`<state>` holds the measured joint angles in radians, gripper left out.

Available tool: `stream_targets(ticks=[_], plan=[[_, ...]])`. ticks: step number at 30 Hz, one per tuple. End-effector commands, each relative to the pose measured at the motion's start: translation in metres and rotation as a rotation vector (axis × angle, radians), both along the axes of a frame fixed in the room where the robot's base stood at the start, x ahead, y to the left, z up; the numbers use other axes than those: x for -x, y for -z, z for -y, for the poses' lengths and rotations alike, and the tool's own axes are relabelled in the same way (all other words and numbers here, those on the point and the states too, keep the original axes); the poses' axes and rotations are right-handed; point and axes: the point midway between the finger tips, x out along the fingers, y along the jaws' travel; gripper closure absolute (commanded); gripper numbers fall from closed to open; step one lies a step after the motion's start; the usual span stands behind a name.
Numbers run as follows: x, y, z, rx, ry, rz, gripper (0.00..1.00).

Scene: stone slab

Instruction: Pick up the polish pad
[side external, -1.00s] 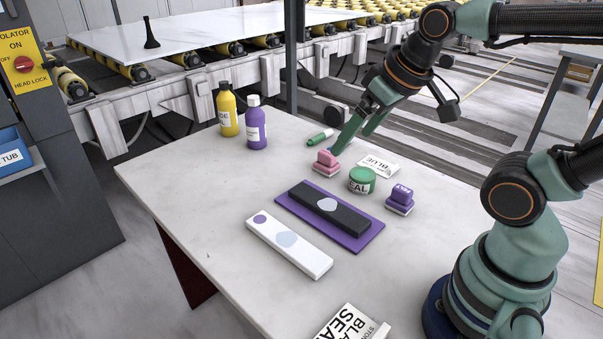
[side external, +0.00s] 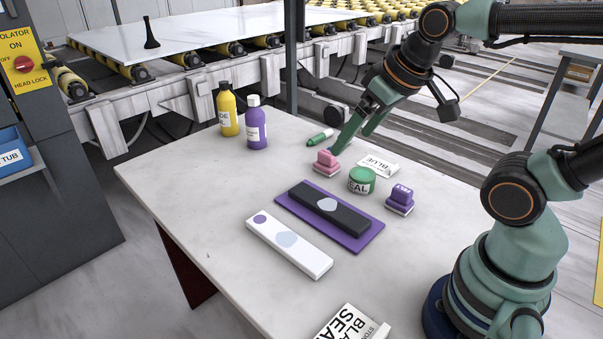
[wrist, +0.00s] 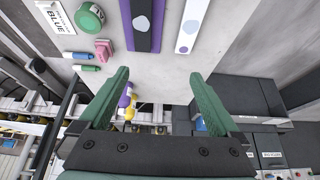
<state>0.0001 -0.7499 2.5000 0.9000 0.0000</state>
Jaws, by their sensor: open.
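Two handled pads stand on the stone slab table, and I cannot read which one is the polish pad. The pink pad (side external: 326,163) is at the back, left of the green tin; it also shows in the wrist view (wrist: 104,48). The purple pad (side external: 400,200), with a label on top, sits right of the tin and does not show in the wrist view. My gripper (side external: 352,143) is open and empty, its fingers pointing down near the pink pad. In the wrist view, the open fingers (wrist: 158,77) have nothing between their tips, and the pink pad lies outside them to the left.
The green tin (side external: 361,180) and a white "BLUE" card (side external: 379,165) are close to the pads. A green marker (side external: 320,137) lies behind. A dark sample on a purple mat (side external: 352,243) and a white strip (side external: 290,248) lie in front. Yellow (side external: 228,112) and purple bottles (side external: 256,127) stand back left.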

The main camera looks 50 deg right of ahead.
Motion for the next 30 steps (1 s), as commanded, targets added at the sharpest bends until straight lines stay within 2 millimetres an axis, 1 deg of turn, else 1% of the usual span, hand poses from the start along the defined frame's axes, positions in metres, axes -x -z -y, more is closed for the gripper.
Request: stream_targets(ticks=[4,5,12,16,20,24,27,30], plan=[[0.000,0.000,0.000,0.000,0.000,0.000,0.02],[0.000,0.000,0.000,0.000,0.000,0.000,0.00],[0.000,0.000,0.000,0.001,-0.003,-0.001,0.00],[-0.008,-0.005,0.004,0.029,-0.041,-0.018,0.00],[-0.029,-0.013,0.015,0.096,-0.150,-0.063,0.00],[-0.059,-0.020,0.032,0.182,-0.316,-0.126,0.00],[-0.082,-0.020,0.046,0.233,-0.438,-0.170,0.00],[-0.104,-0.017,0.061,0.277,-0.563,-0.213,0.00]])
